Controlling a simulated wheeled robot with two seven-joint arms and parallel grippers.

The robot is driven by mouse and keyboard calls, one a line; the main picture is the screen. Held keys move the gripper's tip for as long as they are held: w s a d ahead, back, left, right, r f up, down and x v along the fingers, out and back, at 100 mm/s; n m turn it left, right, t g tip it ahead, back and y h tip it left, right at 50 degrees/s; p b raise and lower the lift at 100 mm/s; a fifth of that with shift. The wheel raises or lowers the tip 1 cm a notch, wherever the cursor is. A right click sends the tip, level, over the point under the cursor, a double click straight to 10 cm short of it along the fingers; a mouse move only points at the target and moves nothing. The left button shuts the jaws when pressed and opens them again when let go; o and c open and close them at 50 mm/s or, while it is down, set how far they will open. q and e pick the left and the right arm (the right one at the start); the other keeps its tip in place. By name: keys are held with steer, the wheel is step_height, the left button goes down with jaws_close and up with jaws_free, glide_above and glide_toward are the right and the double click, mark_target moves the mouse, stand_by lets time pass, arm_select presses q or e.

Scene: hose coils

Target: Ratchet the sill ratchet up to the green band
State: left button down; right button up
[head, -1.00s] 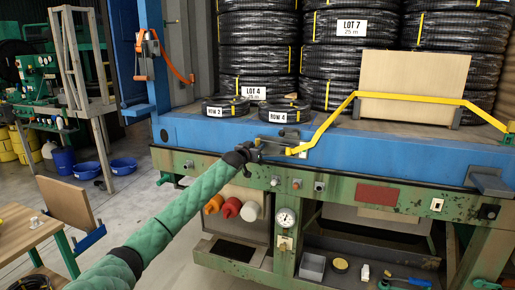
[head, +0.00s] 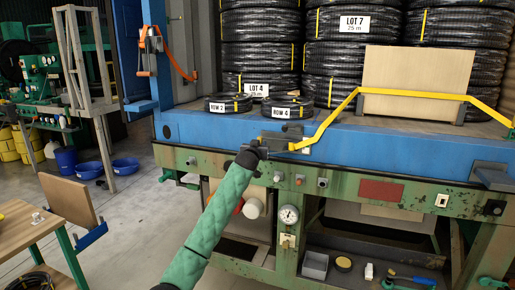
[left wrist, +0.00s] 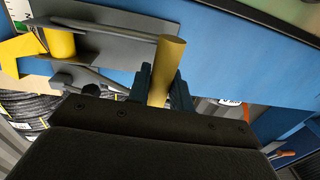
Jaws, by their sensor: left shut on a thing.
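The sill ratchet (head: 291,138) sits on the blue sill, with a yellow strap (head: 330,120) running from it up to the right. In the left wrist view its grey side plates (left wrist: 110,45) and a yellow roll of strap (left wrist: 60,43) show at upper left. My left gripper (head: 264,143) is at the ratchet's left end. The left wrist view shows its dark blue fingers (left wrist: 163,88) shut around a yellow-brown round handle bar (left wrist: 170,58). A round dial (head: 289,214) hangs below the sill; I cannot make out its reading or a green band. My right gripper is out of view.
Two small hose coils, ROW 2 (head: 229,104) and ROW 4 (head: 287,109), lie on the deck just behind the ratchet. Tall hose stacks (head: 260,50) stand behind. The strap passes over a wooden board (head: 417,70). A wooden table (head: 25,225) stands at lower left.

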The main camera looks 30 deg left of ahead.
arm_select(q)
steer(key=shift+s+d+f+n+y, duration=0.1)
steer(key=shift+s+d+n+y, duration=0.3)
steer(key=shift+y, duration=0.2)
steer(key=shift+s+d+b, duration=0.55)
steer(key=shift+s+d, duration=0.35)
steer(key=shift+s, duration=0.25)
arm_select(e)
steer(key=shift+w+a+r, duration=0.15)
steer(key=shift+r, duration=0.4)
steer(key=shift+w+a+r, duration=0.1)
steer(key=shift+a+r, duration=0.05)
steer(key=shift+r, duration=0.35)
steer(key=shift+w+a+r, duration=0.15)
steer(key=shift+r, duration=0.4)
arm_select(q)
steer(key=c, duration=1.3)
jaws_free()
steer(key=shift+d, duration=0.1)
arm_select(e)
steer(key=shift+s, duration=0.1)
arm_select(q)
steer(key=shift+s, duration=0.15)
